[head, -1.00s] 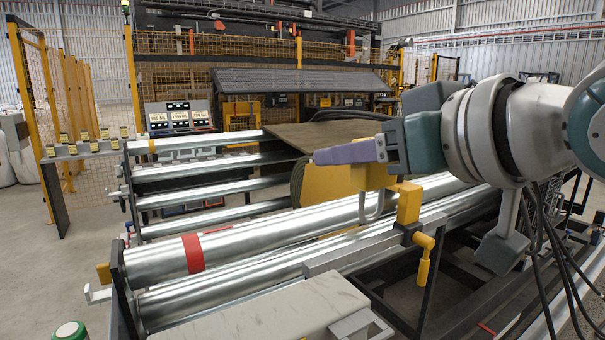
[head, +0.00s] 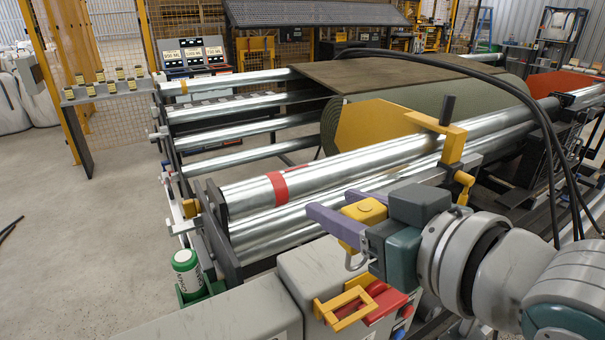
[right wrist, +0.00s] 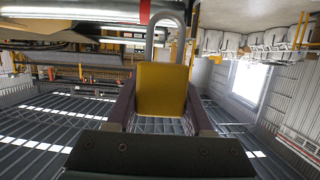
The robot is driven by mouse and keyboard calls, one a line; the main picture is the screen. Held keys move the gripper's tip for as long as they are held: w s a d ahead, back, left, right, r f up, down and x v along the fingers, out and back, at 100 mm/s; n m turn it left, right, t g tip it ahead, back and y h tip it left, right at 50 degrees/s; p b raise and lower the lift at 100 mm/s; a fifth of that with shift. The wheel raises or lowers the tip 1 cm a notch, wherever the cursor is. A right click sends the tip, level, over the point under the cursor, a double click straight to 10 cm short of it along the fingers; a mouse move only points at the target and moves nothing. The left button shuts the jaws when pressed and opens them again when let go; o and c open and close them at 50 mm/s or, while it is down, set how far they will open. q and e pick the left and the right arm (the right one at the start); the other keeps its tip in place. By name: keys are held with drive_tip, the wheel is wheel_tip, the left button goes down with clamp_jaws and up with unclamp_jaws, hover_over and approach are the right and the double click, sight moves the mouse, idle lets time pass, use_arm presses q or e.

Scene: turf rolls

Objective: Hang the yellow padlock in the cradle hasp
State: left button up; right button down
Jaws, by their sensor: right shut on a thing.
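My right gripper (head: 338,208), with purple fingers, is shut on the yellow padlock (head: 364,211). It holds the padlock in front of the shiny rollers, with the grey shackle (head: 355,261) pointing down. In the right wrist view the padlock body (right wrist: 162,90) sits between the fingers, and its U-shaped shackle (right wrist: 166,28) extends beyond them. The roller cradle's dark end plate (head: 222,235) stands left of the gripper, with a small yellow block (head: 191,208) and metal bracket beside it. I cannot tell which part is the hasp. My left gripper is out of view.
A yellow clamp (head: 453,146) with a hanging handle stands over the rollers (head: 330,165). In front are a yellow frame (head: 343,308) with red parts and a grey housing (head: 310,270). A green-and-white can (head: 186,270) stands at left. The floor farther left is mostly clear.

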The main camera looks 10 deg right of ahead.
drive_tip(key=shift+r, duration=0.1)
drive_tip(key=shift+p, duration=0.3)
drive_tip(key=b, duration=0.5)
hover_over(338, 278)
drive_tip(key=s, duration=0.2)
drive_tip(key=f, duration=0.6)
drive_tip(key=shift+w+a, duration=0.15)
drive_tip(key=shift+a, duration=0.2)
drive_tip(key=shift+p, duration=0.4)
drive_tip(key=shift+p, duration=0.4)
drive_tip(key=shift+f, duration=0.15)
idle(0.4)
drive_tip(key=shift+f+b, duration=1.05)
drive_tip(key=shift+f, duration=0.1)
drive_tip(key=shift+f+b, duration=1)
drive_tip(key=shift+f, duration=0.25)
drive_tip(key=shift+c, duration=1)
unclamp_jaws()
